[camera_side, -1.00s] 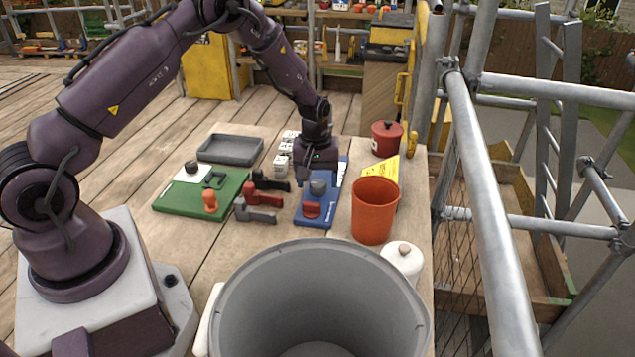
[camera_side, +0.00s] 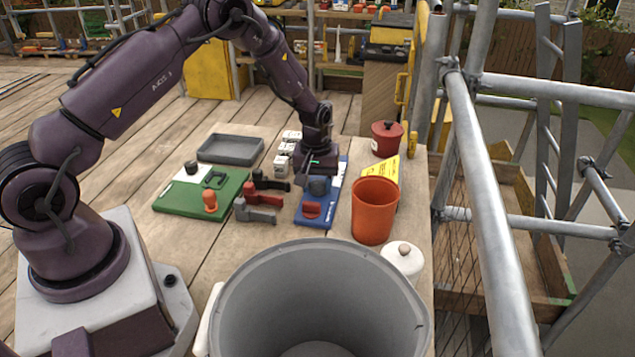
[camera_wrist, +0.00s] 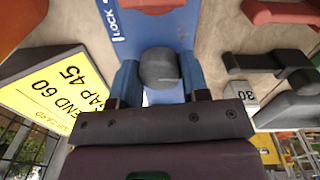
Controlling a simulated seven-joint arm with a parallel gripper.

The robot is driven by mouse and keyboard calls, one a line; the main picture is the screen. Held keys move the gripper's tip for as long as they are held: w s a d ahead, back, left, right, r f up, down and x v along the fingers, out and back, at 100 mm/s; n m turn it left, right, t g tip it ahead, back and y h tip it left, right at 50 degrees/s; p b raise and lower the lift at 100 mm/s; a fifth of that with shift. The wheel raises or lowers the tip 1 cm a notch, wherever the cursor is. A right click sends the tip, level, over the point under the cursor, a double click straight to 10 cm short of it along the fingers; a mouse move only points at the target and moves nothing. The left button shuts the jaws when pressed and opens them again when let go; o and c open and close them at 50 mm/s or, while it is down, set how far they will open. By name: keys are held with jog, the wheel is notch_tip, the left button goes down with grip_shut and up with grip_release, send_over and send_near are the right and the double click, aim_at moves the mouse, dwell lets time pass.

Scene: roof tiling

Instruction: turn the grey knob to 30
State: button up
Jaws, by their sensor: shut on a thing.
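The grey knob (camera_side: 319,187) stands on the blue board (camera_side: 311,221) on the bench, behind a red handle (camera_side: 312,209). In the wrist view the knob (camera_wrist: 160,68) is a round grey cap with a thin line on its right side. My gripper (camera_wrist: 160,82) is shut on the knob, with one blue finger on each side of it. In the side view my gripper (camera_side: 318,179) is low over the board and partly covers the knob. The word LOCK shows on the board. I cannot read the knob's setting.
A yellow card (camera_wrist: 62,85) reads END 60 and GAP 45. A small tag (camera_wrist: 241,97) reads 30. Black, red and grey handles (camera_side: 258,214) lie left of the board. An orange cup (camera_side: 374,212) stands close on the right. A large grey bucket (camera_side: 230,305) is in front.

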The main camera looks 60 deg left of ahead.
aim_at(316, 183)
jog(key=shift+m, duration=2.7)
jog(key=o, duration=0.9)
jog(key=shift+o, duration=0.2)
notch_tip(316, 183, up, 13)
jog(key=shift+a, duration=0.25)
jog(key=shift+s, duration=0.1)
